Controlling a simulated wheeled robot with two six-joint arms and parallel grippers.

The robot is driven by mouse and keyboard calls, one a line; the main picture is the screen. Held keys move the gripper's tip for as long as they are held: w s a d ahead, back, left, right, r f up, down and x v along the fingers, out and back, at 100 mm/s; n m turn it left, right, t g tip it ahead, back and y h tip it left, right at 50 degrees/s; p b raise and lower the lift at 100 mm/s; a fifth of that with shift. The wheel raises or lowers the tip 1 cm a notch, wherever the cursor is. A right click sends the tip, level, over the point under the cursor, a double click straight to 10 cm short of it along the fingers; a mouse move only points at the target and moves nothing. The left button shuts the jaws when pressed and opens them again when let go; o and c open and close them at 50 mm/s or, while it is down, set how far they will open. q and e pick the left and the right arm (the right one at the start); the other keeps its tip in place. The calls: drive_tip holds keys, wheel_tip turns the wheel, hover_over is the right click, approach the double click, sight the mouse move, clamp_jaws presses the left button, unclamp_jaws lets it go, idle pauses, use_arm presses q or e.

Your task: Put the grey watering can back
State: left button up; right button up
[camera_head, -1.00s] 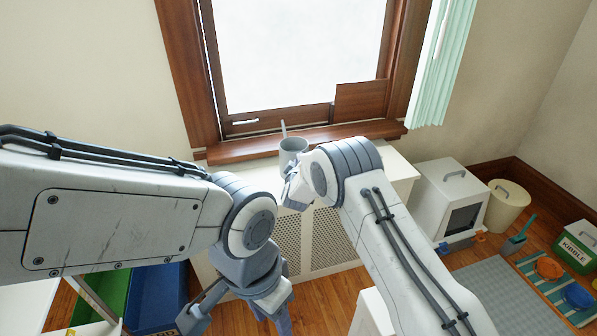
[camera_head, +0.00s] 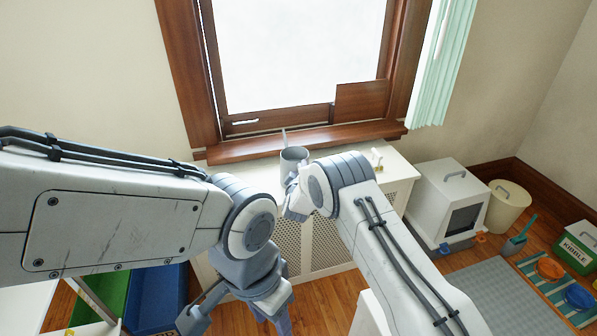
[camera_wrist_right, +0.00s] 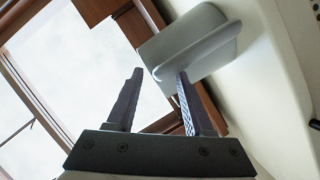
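The grey watering can (camera_head: 294,157) is at the white cabinet under the window, its thin spout pointing up in the head view. My right gripper (camera_head: 294,202) is just on the near side of it, partly hidden by its own arm. In the right wrist view, the can (camera_wrist_right: 172,42) and its rounded handle are just beyond the fingertips of my right gripper (camera_wrist_right: 160,73). Those fingers stand apart with nothing visible between them; the right finger overlaps the handle's edge. I cannot tell whether they touch. The can's base is hidden. My left gripper hangs low, its fingertips unclear.
The cabinet top (camera_head: 400,168) is bare to the right except for a small white item (camera_head: 376,157). The wooden sill (camera_head: 345,134) is behind. A white litter box (camera_head: 447,200) and cream bin (camera_head: 507,205) stand right. Green and blue bins (camera_head: 158,295) are lower left.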

drive_tip(key=shift+r, duration=0.15)
drive_tip(key=p+v, duration=0.1)
drive_tip(key=v, duration=1.1)
